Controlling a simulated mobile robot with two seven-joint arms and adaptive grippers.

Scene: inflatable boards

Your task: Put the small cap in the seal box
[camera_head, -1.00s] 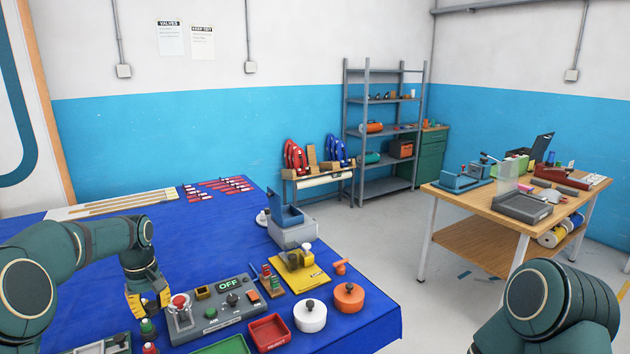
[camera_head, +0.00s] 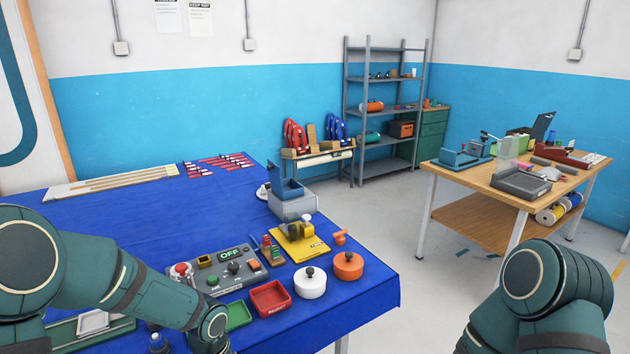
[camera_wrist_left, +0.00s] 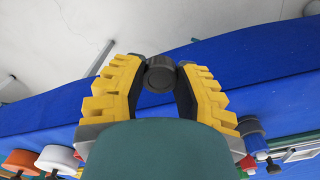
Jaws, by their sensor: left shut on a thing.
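In the left wrist view my left gripper (camera_wrist_left: 158,88) is shut on a small dark round cap (camera_wrist_left: 160,73), held between the yellow fingertips. In the head view my left arm reaches across the front left of the blue table, and its gripper is out of sight below the frame. A grey box (camera_head: 293,208) with a raised blue lid (camera_head: 290,186) stands near the table's far right edge; I cannot read a label that confirms it as the seal box. My right gripper is not in view; only my right arm shows at bottom right.
A grey control panel (camera_head: 218,272), a red tray (camera_head: 270,298), a green tray (camera_head: 238,316), a white round lidded pot (camera_head: 310,283), an orange one (camera_head: 348,266) and a yellow stand (camera_head: 302,247) crowd the table's right half. The blue cloth (camera_head: 130,215) is clear at the middle left.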

